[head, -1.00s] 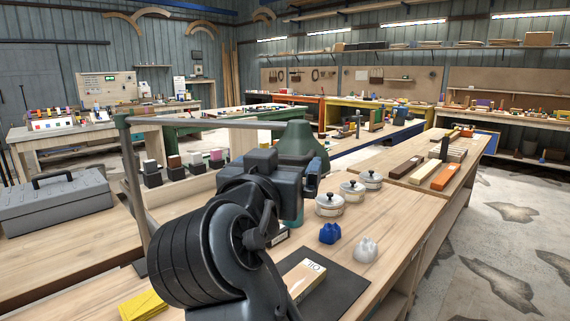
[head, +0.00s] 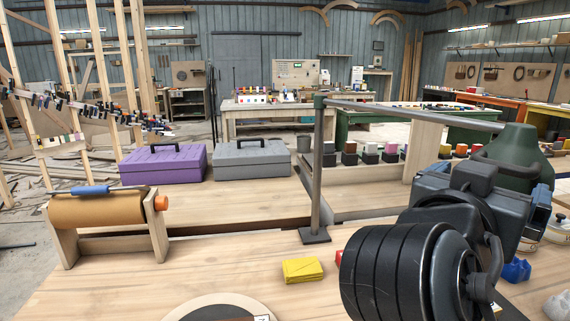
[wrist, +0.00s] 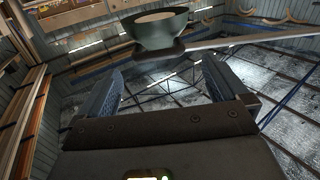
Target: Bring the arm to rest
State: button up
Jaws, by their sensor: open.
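My gripper shows in the wrist view (wrist: 165,90), its two dark fingers spread apart with nothing between them. Beyond the fingers, that view takes in the ceiling and walls, tilted, so the gripper points upward. In the head view my dark arm is folded at the lower right, over the workbench (head: 215,280).
A metal post (head: 316,170) with a horizontal bar rises close left of my arm. A purple toolbox (head: 163,167), a grey toolbox (head: 251,160) and a paper roll stand (head: 110,220) stand further left. Yellow cloths (head: 302,269) and a blue piece (head: 516,270) lie near the arm.

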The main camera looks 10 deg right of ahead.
jog(key=s+a+f+n+t+y, duration=0.2)
jog(key=s+f+n+y, duration=0.15)
jog(key=f, duration=0.45)
jog(key=s+a+f+n+t+y, duration=0.1)
jog(key=s+a+f+n+y, duration=0.1)
jog(key=f+n+y, duration=0.45)
jog(key=s+a+f+n+t+y, duration=0.1)
jog(key=s+a+f+n+t, duration=0.1)
jog(key=f, duration=0.8)
jog(key=s+a+f+n+y, duration=0.15)
jog(key=s+f+y, duration=0.25)
jog(key=s, duration=0.9)
jog(key=s+d+r+m, duration=0.1)
jog(key=s+r+m, duration=0.1)
jog(key=s, duration=0.9)
jog(key=shift+s+r, duration=0.15)
jog(key=shift+r, duration=0.15)
